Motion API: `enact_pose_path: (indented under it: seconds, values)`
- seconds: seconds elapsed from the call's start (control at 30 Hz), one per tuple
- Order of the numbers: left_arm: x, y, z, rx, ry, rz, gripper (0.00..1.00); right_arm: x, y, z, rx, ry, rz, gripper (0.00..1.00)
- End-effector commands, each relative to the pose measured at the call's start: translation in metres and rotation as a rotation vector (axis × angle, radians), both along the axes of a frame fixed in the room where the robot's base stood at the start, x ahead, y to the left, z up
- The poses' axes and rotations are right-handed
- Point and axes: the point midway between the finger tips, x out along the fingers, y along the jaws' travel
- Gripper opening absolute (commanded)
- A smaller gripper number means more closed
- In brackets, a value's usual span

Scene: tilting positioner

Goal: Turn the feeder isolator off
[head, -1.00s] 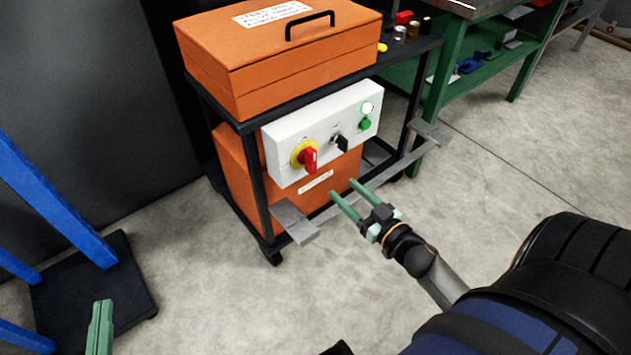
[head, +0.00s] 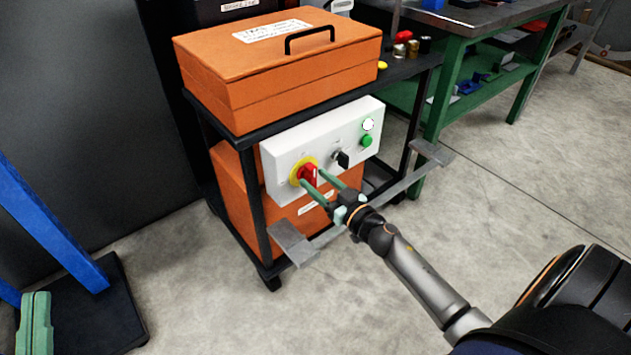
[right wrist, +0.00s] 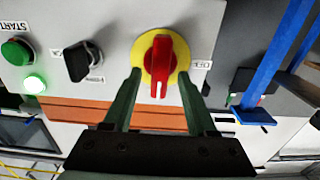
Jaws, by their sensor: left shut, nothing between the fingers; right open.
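The feeder isolator is a red rotary handle (head: 308,174) on a yellow round plate, at the left of a white control panel (head: 281,190). In the right wrist view the red handle (right wrist: 159,66) stands between my open fingers, in line with them. My right gripper (head: 317,185) is open, with its green fingertips close to the handle, one on each side. I cannot tell whether they touch it. A label reading OFF (right wrist: 201,64) is beside the yellow plate in the right wrist view. My left gripper (head: 35,320) is shut and empty at the lower left, far from the panel.
The panel also carries a black selector switch (head: 341,158), a green button (head: 366,141) and a lit white lamp (head: 368,124). An orange toolbox (head: 235,90) sits on the cart above. A grey bar (head: 345,228) runs along the cart's front. Blue posts (head: 50,225) stand left.

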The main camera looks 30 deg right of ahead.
Motion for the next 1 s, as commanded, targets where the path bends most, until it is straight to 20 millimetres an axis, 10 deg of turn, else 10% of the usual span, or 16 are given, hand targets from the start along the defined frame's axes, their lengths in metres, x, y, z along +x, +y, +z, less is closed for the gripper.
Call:
enact_pose_path:
  seconds: [0.43,1.0]
  values:
    - [-0.0053,-0.0011,0.0104,0.001,-0.049,-0.009,0.0,0.0108,0.0005,0.0003,-0.002,0.0,0.0,0.57]
    - [-0.0051,-0.0012,0.0097,0.001,-0.047,-0.009,0.0,0.0105,0.0006,0.0002,-0.002,0.0,0.0,0.0]
